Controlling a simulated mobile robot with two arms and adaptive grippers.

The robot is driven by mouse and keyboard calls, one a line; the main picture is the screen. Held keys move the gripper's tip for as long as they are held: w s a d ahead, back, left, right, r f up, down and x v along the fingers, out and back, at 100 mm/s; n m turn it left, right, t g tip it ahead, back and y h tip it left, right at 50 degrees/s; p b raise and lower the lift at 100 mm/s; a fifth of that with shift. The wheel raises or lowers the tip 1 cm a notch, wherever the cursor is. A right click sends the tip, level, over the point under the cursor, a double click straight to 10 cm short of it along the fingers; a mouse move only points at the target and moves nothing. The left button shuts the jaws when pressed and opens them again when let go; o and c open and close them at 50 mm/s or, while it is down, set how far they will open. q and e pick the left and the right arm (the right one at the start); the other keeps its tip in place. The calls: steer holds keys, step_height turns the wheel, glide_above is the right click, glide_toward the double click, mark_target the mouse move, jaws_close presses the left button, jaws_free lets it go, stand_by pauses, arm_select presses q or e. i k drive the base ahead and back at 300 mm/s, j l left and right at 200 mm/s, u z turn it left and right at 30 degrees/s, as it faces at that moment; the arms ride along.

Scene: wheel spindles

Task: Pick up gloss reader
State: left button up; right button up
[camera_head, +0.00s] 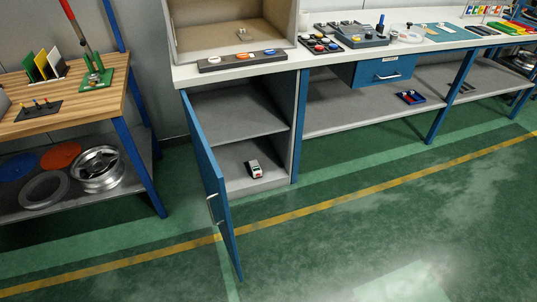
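A small handheld device (254,169), white with dark and reddish parts, lies on the bottom of an open blue-and-grey cabinet. It looks like the gloss reader, but it is too small to read any marking. The cabinet door (211,185) is blue and stands swung open toward me, to the left of the device. Neither of my grippers is in view.
A grey shelf (237,110) spans the cabinet above the device. A wooden bench (84,107) stands left, with a wheel rim (97,168) on its lower shelf. A white counter (440,45) with a blue drawer (385,70) runs right. The green floor (350,225) in front is clear.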

mark_target(254, 167)
steer(key=u, duration=0.6)
steer(key=i+l+u, duration=0.35)
steer(key=l+u, duration=0.4)
steer(key=l, duration=0.2)
steer(key=i+l+u, duration=0.1)
steer(key=l+u, duration=0.25)
steer(key=l, duration=0.25)
steer(key=l+u, duration=0.35)
steer(key=l, duration=0.2)
